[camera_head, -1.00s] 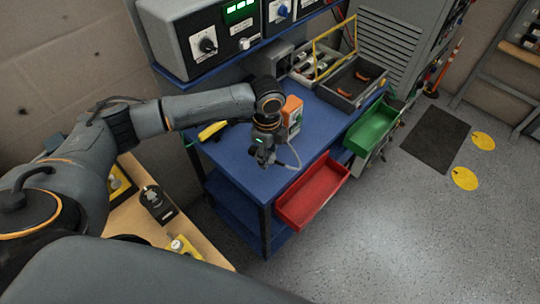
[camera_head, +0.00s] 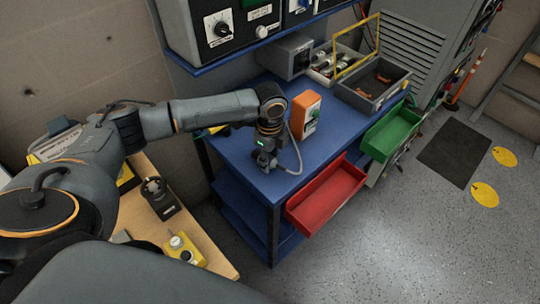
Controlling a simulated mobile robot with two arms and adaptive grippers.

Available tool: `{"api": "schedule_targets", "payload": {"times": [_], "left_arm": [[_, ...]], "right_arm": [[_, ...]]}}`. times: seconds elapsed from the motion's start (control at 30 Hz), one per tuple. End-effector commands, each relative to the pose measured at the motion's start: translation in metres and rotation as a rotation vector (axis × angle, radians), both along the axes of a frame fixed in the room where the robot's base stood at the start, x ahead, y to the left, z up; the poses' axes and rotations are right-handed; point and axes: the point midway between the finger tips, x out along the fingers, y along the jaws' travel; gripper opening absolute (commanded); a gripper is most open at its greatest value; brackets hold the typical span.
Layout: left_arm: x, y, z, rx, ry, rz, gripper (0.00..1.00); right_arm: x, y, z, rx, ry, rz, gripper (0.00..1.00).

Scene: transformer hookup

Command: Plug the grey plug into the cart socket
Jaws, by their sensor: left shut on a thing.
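My left gripper (camera_head: 268,158) points down over the near-left part of the blue cart top (camera_head: 328,145). It is shut on the grey plug, which is mostly hidden by the fingers. A thin grey cable (camera_head: 299,160) loops out from the fingers and rises behind my wrist. An orange box (camera_head: 305,112) with a green and white face stands upright on the cart, just right of my wrist. I cannot clearly make out the cart socket. My right gripper is not in view.
A grey box (camera_head: 287,56) stands at the cart's back, beside an open parts tray (camera_head: 373,101). Red (camera_head: 326,196) and green (camera_head: 390,133) bins stick out from the front edge. A wooden bench (camera_head: 213,254) is at lower left. A shelf with instruments overhangs the back.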

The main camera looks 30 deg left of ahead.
Motion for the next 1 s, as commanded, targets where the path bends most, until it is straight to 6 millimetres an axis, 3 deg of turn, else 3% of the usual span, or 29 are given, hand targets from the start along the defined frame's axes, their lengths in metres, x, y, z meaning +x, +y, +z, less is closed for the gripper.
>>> {"api": "schedule_targets", "payload": {"times": [0.3,0.33,0.47,0.8,1.0], "left_arm": [[0.000,0.000,-0.001,0.000,-0.001,0.000,0.02],[0.000,0.000,-0.001,0.000,-0.001,0.000,0.37],[0.000,0.000,-0.002,0.000,-0.001,0.000,0.61],[0.000,0.000,0.001,0.000,-0.001,0.000,0.61],[0.001,0.000,0.028,-0.001,-0.004,0.000,0.61]], "right_arm": [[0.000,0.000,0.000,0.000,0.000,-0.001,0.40],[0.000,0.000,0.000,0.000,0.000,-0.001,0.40],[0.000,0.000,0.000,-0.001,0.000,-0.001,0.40],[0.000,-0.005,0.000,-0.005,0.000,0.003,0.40],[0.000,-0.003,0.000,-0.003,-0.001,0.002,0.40]]}}
